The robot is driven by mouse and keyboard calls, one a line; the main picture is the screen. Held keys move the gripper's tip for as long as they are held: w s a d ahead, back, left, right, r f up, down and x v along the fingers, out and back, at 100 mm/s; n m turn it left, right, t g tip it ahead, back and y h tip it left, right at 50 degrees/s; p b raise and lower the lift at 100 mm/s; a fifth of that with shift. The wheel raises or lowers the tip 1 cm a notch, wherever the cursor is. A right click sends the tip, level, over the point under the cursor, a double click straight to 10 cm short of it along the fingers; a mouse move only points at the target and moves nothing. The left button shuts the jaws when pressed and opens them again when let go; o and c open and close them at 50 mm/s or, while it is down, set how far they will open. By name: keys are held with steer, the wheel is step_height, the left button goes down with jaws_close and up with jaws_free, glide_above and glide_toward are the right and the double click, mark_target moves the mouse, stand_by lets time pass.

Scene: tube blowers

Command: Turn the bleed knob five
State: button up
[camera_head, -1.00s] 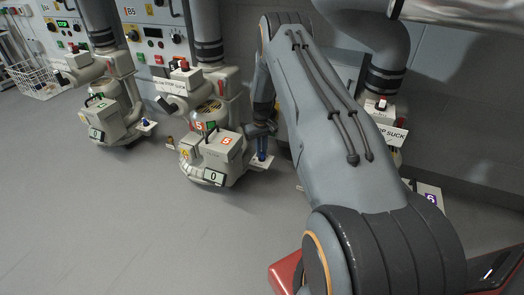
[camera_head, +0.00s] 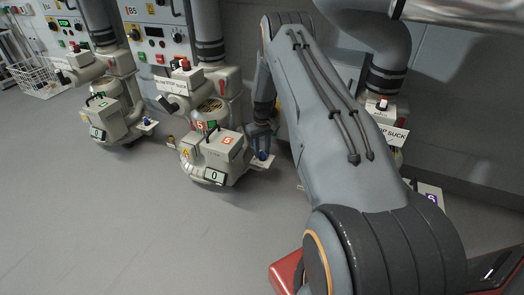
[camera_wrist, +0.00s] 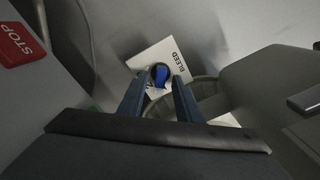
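The bleed knob (camera_wrist: 160,74) is a small blue knob on a white plate marked BLEED (camera_wrist: 152,55). It also shows in the head view as a blue spot (camera_head: 262,155) at the right side of the blower marked 5 (camera_head: 214,157). My gripper (camera_head: 264,135) points down above the plate. In the wrist view my gripper (camera_wrist: 159,80) is open, with one dark blue finger on each side of the knob. A gap shows between knob and fingers; contact cannot be told. The knob's pointer direction is unclear.
Another blower (camera_head: 113,120) stands to the left with its own small plate. A third machine (camera_head: 392,110) is partly hidden behind my arm. A red STOP sign (camera_wrist: 18,44) is at the left of the wrist view. The floor (camera_head: 120,220) in front is clear.

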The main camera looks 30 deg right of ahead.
mark_target(262, 152)
steer(key=shift+r+p, duration=1.35)
steer(key=shift+r, duration=2.55)
